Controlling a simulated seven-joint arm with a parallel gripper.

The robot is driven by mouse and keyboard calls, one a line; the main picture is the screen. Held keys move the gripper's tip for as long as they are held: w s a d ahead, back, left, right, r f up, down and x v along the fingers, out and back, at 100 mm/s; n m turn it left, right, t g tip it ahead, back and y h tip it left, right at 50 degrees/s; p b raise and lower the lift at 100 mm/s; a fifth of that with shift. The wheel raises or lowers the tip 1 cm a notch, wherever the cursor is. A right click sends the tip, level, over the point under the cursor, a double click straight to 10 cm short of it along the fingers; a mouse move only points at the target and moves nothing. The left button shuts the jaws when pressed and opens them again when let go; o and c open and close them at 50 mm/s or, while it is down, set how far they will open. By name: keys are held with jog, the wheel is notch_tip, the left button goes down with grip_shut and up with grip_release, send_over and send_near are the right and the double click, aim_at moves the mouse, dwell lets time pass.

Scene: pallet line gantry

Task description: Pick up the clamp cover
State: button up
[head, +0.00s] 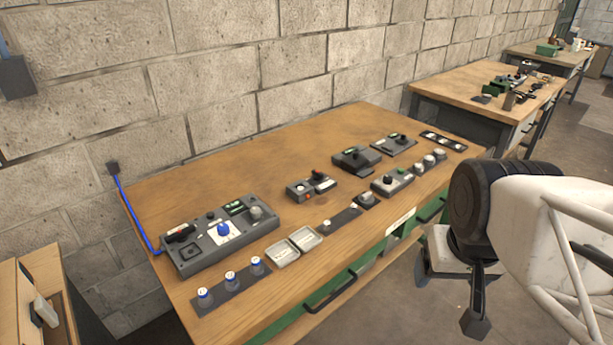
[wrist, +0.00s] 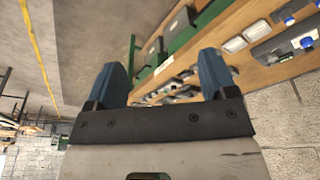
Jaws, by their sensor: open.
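I cannot tell which part is the clamp cover. A large grey station box (head: 207,258) at the left of the wooden bench carries a blue-knobbed part (head: 222,229), a black and red part (head: 180,233) and a grey round knob (head: 256,212). Smaller dark units, such as one with a red button (head: 298,190) and one with a black knob (head: 352,156), stand farther right. My gripper (wrist: 163,75) is open with nothing between its blue fingers. It is off the bench's front side, apart from everything on it.
The wooden bench (head: 270,130) stands against a block wall. Two pale shallow trays (head: 282,253) lie by its front edge, beside a dark strip with several blue-and-white pieces (head: 230,277). A blue cable (head: 134,215) runs to the station box. More benches (head: 450,92) stand behind.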

jog(key=c, duration=0.6)
